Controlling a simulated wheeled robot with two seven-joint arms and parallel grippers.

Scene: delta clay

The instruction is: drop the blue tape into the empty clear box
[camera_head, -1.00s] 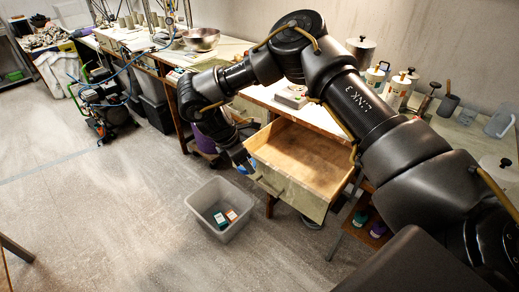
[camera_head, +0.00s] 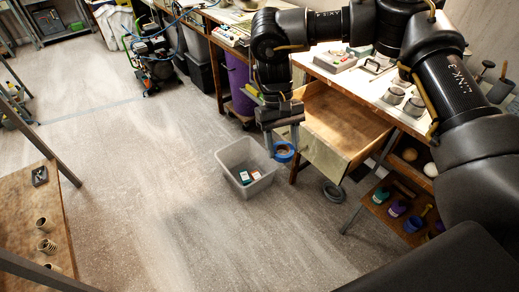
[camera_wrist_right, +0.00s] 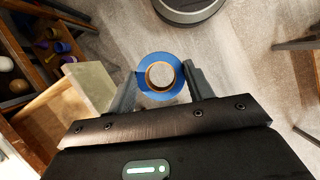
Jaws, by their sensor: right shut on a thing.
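The blue tape (camera_head: 284,157) is a blue roll with a tan core. My right gripper (camera_head: 284,146) is shut on it, and the roll hangs between the two fingers beside the open drawer's front. The right wrist view shows the tape (camera_wrist_right: 160,95) between both fingertips. A translucent grey box (camera_head: 232,181) stands on the floor, just left of and below the tape in the head view. It is not empty: a dark green item and a red-and-white item lie in it. No other clear box can be made out. My left gripper is not in view.
An open wooden drawer (camera_head: 325,155) juts from the workbench right of the gripper. A dark grey roll (camera_head: 334,192) lies below it. A shelf with cups and balls (camera_head: 398,207) is at the right. A wooden table (camera_head: 35,215) is at the left. The middle floor is clear.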

